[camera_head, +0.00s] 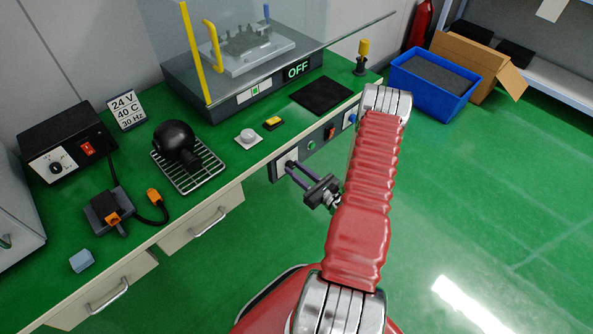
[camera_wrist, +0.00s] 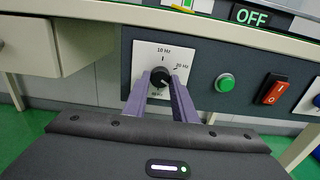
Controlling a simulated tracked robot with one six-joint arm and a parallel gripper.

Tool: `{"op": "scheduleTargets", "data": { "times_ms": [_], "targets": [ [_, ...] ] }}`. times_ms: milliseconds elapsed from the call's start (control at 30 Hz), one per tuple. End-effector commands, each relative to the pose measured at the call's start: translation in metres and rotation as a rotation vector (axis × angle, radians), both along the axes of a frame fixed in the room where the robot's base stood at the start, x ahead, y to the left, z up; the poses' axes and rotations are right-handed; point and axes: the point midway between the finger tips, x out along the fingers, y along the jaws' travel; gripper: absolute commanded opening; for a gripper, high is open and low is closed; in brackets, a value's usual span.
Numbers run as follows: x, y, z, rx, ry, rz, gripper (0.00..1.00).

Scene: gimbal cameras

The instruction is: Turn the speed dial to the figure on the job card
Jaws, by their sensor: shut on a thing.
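The job card (camera_head: 126,110) stands on the green bench at the left and reads 24 V, 40 C, 30 Hz. The speed dial (camera_wrist: 161,77) is a black round knob on a white plate (camera_wrist: 142,55) on the bench's front panel. The plate shows 10 Hz at the top and 20 Hz at the right; lettering below the knob is partly hidden. The pointer's exact direction is too small to tell. My gripper (camera_wrist: 160,80) has its two purple fingers on either side of the knob, shut on it. It also shows in the head view (camera_head: 291,164).
Right of the dial on the panel are a green button (camera_wrist: 226,83) and a red rocker switch (camera_wrist: 271,90). A display (camera_wrist: 251,17) above reads OFF. A drawer (camera_wrist: 28,46) is left of the dial. Blue crate (camera_head: 431,84) and cardboard box stand behind on the floor.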

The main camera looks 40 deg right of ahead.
Motion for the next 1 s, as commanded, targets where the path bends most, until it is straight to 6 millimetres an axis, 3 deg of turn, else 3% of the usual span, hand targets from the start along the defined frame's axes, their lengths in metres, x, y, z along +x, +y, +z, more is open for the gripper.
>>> {"op": "scheduleTargets", "data": {
  "times_ms": [533, 567, 800, 1000],
  "targets": [
    [-0.0001, -0.0002, -0.0001, 0.059, 0.002, -0.001, 0.02],
    [-0.0001, -0.0002, -0.0001, 0.059, 0.002, -0.001, 0.25],
    [-0.0001, -0.0001, -0.0001, 0.059, 0.002, -0.001, 0.42],
    [-0.0001, 0.0000, 0.0000, 0.059, 0.002, 0.000, 0.43]
  ]
}}
